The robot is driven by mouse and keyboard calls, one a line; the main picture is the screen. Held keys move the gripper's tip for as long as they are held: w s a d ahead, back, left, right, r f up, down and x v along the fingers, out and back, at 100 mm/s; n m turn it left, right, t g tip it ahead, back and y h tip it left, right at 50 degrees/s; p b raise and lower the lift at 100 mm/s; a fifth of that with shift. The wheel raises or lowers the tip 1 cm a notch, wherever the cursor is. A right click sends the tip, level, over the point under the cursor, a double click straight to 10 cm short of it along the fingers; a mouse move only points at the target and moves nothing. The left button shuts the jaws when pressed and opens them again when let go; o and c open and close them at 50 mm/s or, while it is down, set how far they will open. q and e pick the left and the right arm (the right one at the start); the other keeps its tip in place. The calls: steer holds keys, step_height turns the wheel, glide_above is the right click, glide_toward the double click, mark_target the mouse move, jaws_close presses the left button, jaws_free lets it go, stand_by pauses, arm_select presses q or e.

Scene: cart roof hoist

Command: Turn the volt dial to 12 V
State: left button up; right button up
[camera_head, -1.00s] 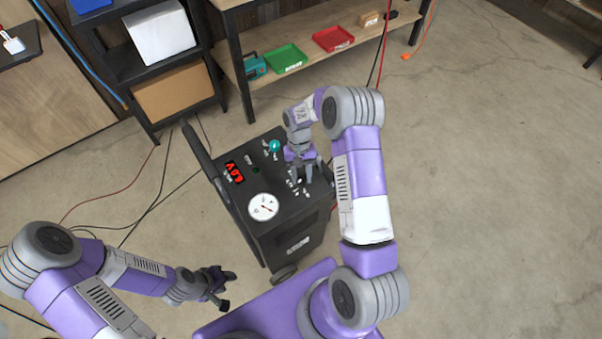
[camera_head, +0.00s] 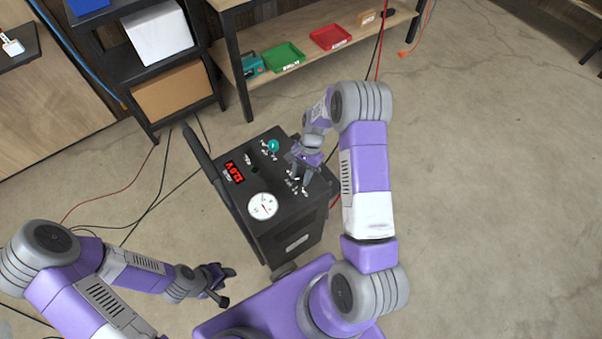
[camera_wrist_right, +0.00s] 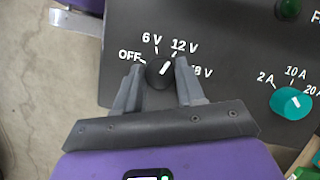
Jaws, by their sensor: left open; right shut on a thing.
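The black volt dial (camera_wrist_right: 157,73) sits on the cart's panel, ringed by the labels OFF, 6 V, 12 V and 18 V, the last partly covered. Its white pointer mark is turned toward 12 V. My right gripper (camera_wrist_right: 159,71) is shut on the dial, one finger on each side; in the head view the gripper (camera_head: 301,176) hides most of the dial. My left gripper (camera_head: 222,283) is open and empty, low beside the cart.
The black cart (camera_head: 290,225) has a white round gauge (camera_head: 263,206) and a push handle (camera_head: 197,153). Shelves stand behind; the floor at right is clear.

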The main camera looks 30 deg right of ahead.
stand_by(0.3)
steer(key=o, duration=1)
steer(key=p+v, duration=0.1)
steer(key=v, duration=0.6)
steer(key=shift+d+r+p, duration=0.15)
steer(key=shift+r+p, duration=0.15)
